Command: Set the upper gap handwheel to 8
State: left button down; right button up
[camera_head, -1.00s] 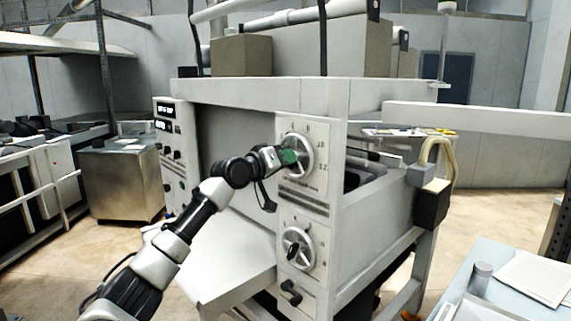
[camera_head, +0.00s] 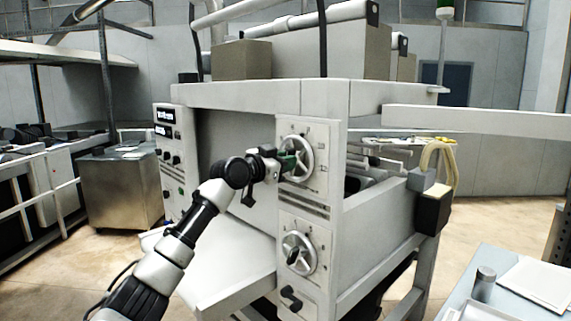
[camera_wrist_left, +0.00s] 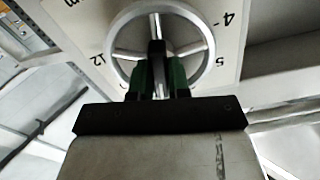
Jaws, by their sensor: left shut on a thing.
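The upper gap handwheel (camera_head: 297,158) is a silver spoked wheel on the upper front panel of the machine, with a numbered dial around it. It also shows in the left wrist view (camera_wrist_left: 113,53), where figures such as 4 and 5 are visible on the plate at the right. My left gripper (camera_head: 287,160) reaches it from the left. In the left wrist view, its green-lined fingers (camera_wrist_left: 157,75) are shut on a dark grip part of the wheel. The pointer and the current setting cannot be read. My right gripper is not in view.
A second, lower handwheel (camera_head: 299,252) sits below on the same panel, with a black knob (camera_head: 291,298) under it. A pale sloping tray (camera_head: 225,265) extends left of the panel. A blue-grey table (camera_head: 470,300) stands at the lower right.

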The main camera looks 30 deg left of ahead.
pick_arm(q)
jog(key=shift+f+m, duration=0.1)
jog(key=shift+m, duration=0.6)
jog(key=c, duration=1.1)
grip_release()
jog(key=b+v, duration=0.5)
jog(key=v, duration=0.5)
jog(key=shift+s, duration=0.4)
